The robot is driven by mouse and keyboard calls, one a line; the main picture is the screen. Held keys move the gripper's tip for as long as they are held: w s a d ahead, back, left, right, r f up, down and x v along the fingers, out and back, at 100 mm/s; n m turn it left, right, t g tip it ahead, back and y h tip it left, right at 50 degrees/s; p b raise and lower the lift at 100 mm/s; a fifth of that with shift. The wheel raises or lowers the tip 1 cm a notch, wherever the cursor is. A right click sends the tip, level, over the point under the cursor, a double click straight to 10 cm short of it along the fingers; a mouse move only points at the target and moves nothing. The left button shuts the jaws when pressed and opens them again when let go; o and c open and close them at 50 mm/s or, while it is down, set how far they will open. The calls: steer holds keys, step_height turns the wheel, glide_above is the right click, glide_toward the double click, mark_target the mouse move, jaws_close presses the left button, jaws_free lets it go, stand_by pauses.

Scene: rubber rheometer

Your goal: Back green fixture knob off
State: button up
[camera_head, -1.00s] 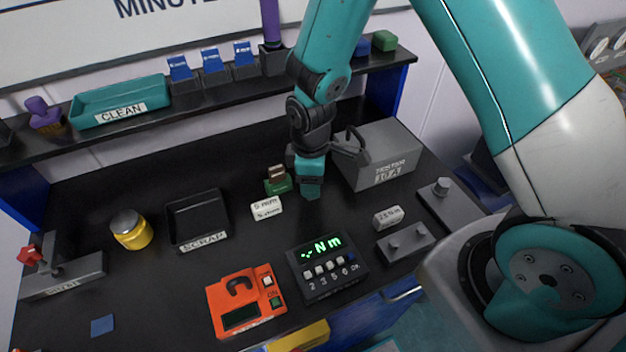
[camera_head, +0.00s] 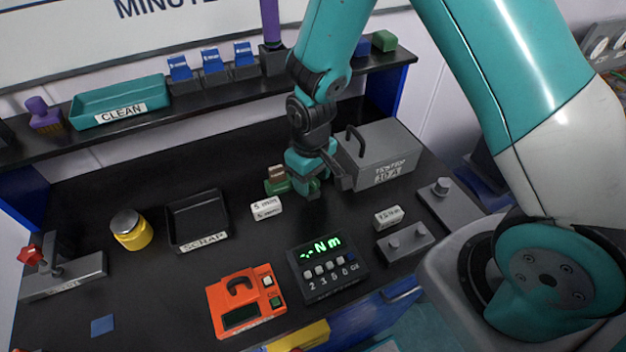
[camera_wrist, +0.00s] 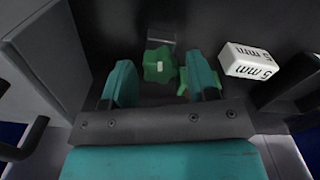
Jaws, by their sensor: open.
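The green knob (camera_wrist: 160,65), lobed with a small white mark, shows in the wrist view between my fingertips, slightly nearer the left one. Dark gaps show on both sides of it. My gripper (camera_wrist: 162,82) is open, with one teal finger on each side; its depth relative to the knob is hard to tell. A second green piece shows beside the right finger. In the head view the green fixture (camera_head: 274,187) with a brown block on top stands just left of my gripper (camera_head: 308,190), which hides much of the knob's side.
A white "5 mm" block (camera_head: 266,209) stands in front of the fixture; it also shows in the wrist view (camera_wrist: 248,60). A grey handled box (camera_head: 385,160) stands close on the right. The Nm display (camera_head: 327,268), orange device (camera_head: 245,302) and scrap tray (camera_head: 198,222) are nearer the front.

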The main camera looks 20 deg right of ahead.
steer(key=m, duration=1)
steer(key=c, duration=0.8)
steer(key=n, duration=0.4)
steer(key=shift+n, duration=0.3)
steer(key=n, duration=0.4)
steer(key=shift+n, duration=0.3)
